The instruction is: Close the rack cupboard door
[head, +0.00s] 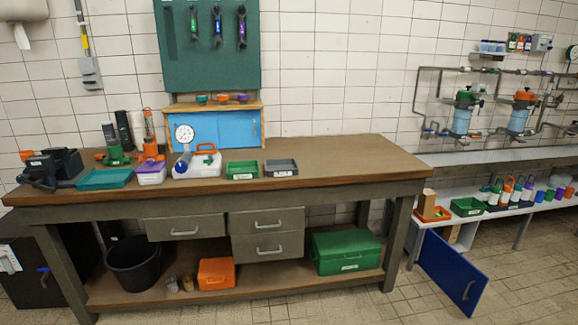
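A dark blue cupboard door (452,270) with a light pull handle low on its right side stands swung open under the rack (433,223) at the lower right. Its free edge reaches out over the tiled floor. A small part of the cupboard's pale interior (462,236) shows above and behind the door; the rest is hidden by the door. My gripper is not in view.
A long workbench (330,160) with drawers and a lower shelf stands left of the door, its right leg close by. The rack's top holds a green tray (466,207) and several bottles. Floor in front of and right of the door is clear.

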